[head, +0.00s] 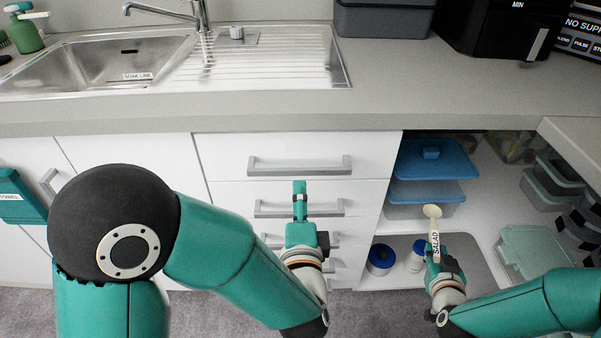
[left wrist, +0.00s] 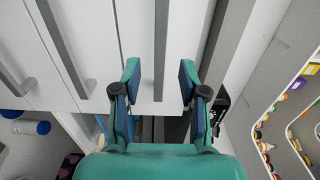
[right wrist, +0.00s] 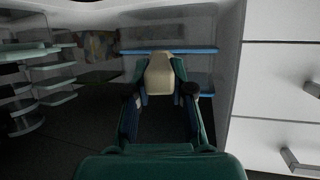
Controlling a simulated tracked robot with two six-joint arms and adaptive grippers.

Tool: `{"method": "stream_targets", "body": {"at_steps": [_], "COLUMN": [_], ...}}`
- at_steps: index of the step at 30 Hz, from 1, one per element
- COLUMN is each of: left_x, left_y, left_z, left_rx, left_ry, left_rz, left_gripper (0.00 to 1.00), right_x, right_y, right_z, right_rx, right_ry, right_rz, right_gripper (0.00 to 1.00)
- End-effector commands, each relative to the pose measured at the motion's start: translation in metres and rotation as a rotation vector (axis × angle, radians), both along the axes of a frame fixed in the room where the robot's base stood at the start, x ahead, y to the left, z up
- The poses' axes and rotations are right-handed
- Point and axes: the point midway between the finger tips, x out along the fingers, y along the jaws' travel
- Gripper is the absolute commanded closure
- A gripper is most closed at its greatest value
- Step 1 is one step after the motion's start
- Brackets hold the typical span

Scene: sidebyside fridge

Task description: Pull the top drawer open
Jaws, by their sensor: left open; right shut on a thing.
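The top drawer (head: 225,160) is a white front under the counter and looks shut. Its grey bar handle (head: 300,168) runs across it, and the handle also shows in the left wrist view (left wrist: 161,40). My left gripper (head: 300,187) is in front of the drawers, just below that handle in the head view. In the left wrist view its open fingers (left wrist: 158,78) lie one on each side of the handle line, with gaps; I cannot tell how far off the bar is. My right gripper (head: 436,256) is shut on a cream spoon labelled SALAD (head: 432,212), at the open compartment.
More drawers with bar handles (head: 270,208) lie below. To the right, the open compartment holds blue-lidded boxes (head: 435,160), blue-lidded jars (head: 381,259) and a pale green container (head: 524,248). The counter edge (head: 300,118) overhangs the drawers.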

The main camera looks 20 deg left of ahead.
Motion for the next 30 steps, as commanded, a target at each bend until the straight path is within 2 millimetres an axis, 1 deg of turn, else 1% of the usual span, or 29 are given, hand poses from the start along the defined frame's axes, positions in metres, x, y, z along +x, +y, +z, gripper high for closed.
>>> {"method": "stream_targets", "body": {"at_steps": [1, 6, 12, 18, 25, 26, 30], "left_x": [0.01, 0.042, 0.069, 0.08, 0.08, 0.08, 0.08], "left_y": [0.004, 0.012, 0.018, 0.021, 0.02, 0.02, 0.02], "left_z": [-0.001, -0.001, -0.002, -0.001, -0.001, -0.001, -0.001], "left_rx": [-0.002, -0.002, -0.002, 0.0, 0.0, 0.0, 0.0], "left_ry": [-0.001, -0.001, 0.002, 0.001, 0.001, 0.001, 0.001], "left_rz": [0.005, 0.001, -0.002, -0.006, -0.006, -0.006, -0.007], "left_gripper": [0.57, 0.57, 0.57, 0.57, 0.57, 0.59, 0.82], "right_x": [0.0, 0.0, -0.001, -0.001, -0.001, -0.001, -0.001], "right_y": [-0.001, -0.002, -0.002, -0.002, -0.003, -0.003, -0.003], "right_z": [-0.002, -0.004, -0.006, -0.006, -0.006, -0.006, -0.006], "right_rx": [0.0, 0.0, 0.0, 0.0, 0.0, 0.0, 0.0], "right_ry": [0.0, 0.0, -0.001, 0.0, -0.001, 0.0, 0.0], "right_rz": [-0.002, -0.003, -0.004, -0.004, -0.005, -0.005, -0.005], "right_gripper": [1.0, 1.0, 1.0, 1.0, 1.0, 1.0, 1.0]}}
